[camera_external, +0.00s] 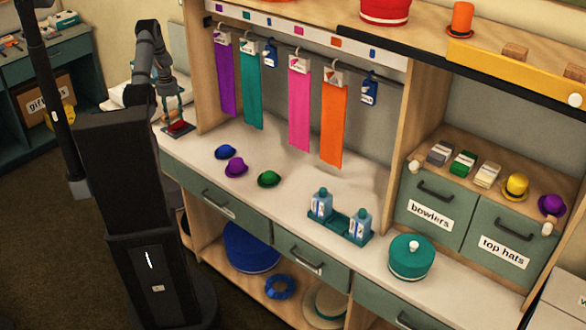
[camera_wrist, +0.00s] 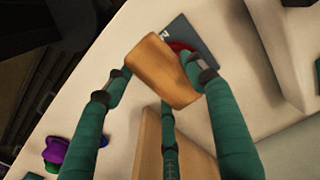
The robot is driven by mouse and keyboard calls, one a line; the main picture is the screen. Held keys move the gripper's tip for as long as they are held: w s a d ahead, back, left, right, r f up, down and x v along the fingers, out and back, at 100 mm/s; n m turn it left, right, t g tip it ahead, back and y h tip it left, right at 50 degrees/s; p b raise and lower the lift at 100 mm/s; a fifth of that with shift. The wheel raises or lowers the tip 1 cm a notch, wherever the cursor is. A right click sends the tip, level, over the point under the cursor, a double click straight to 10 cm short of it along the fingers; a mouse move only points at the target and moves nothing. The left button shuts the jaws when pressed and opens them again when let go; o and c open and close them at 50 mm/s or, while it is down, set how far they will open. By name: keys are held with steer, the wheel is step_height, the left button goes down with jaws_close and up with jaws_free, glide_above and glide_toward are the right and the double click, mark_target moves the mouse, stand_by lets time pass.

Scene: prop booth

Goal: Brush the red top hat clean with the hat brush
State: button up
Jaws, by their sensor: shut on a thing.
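In the wrist view my gripper (camera_wrist: 165,80) is shut on a wooden block-shaped brush (camera_wrist: 155,68), held between its teal fingers. The brush's bristles do not show. Partly hidden behind it is a red rounded thing (camera_wrist: 180,46), which looks like the red hat, on a dark teal pad (camera_wrist: 188,32) with a white letter. In the external view the red thing (camera_external: 178,126) sits on the pad at the counter's left end. My gripper (camera_external: 178,100) is just above it, too small there to show the brush clearly. I cannot tell whether brush and hat touch.
Blue (camera_external: 226,152), purple (camera_external: 236,167) and green (camera_external: 269,179) bowlers lie on the counter. A teal bottle caddy (camera_external: 341,228) and teal round box (camera_external: 411,257) stand farther right. A wooden upright (camera_external: 205,70) is close to the right of my gripper. The counter's middle is largely clear.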

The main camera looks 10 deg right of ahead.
steer(key=shift+r+p, duration=2.3)
steer(key=shift+r, duration=1.8)
